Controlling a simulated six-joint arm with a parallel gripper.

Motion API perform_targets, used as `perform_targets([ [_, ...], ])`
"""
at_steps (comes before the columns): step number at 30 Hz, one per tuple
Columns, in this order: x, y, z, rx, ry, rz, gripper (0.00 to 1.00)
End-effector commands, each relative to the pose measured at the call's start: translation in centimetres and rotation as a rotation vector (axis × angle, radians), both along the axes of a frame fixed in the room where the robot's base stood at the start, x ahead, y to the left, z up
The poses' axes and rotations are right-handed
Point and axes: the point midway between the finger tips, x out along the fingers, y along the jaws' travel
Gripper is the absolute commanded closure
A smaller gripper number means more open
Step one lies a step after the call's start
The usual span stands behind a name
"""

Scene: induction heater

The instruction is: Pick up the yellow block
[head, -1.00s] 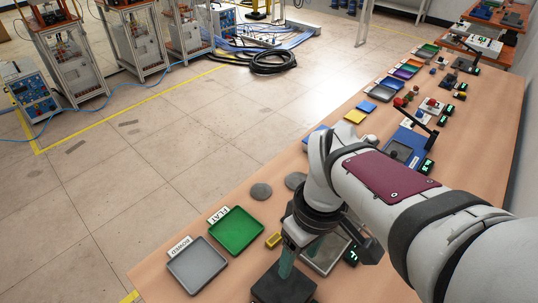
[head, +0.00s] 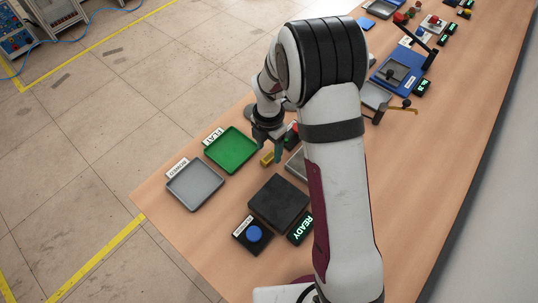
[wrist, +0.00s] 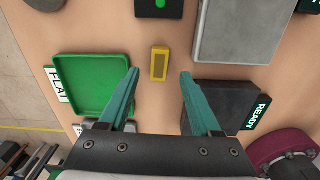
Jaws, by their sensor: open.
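The small yellow block (head: 267,158) lies on the wooden table just right of the green tray in the head view. In the wrist view the yellow block (wrist: 160,64) stands out ahead of the fingertips, roughly centred between them. My gripper (head: 271,150) is above the table close to the block in the head view. In the wrist view my gripper (wrist: 159,73) shows two teal fingers spread apart with nothing between them. The block's yellow top has a recessed-looking inner face.
The green FLAT tray (head: 231,149) and the grey BOWED tray (head: 195,186) are left of the block. A dark block-like plate (head: 279,203), a blue button (head: 254,234) and a READY display (head: 301,228) stand nearer. A metal plate (wrist: 240,30) lies right of the block in the wrist view.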

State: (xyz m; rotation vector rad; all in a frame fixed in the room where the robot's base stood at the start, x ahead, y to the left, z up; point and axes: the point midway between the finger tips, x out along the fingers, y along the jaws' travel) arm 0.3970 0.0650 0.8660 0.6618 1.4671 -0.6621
Motion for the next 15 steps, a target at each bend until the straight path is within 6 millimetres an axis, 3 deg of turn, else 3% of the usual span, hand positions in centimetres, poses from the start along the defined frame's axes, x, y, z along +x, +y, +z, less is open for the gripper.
perform_targets([
  [5,0.3,-0.1,-3.0,-0.001,0.001,-0.001,0.35],
  [12,0.3,-0.1,-3.3,-0.001,-0.001,-0.002,0.35],
  [15,0.3,-0.1,-3.3,-0.001,-0.001,-0.001,0.53],
])
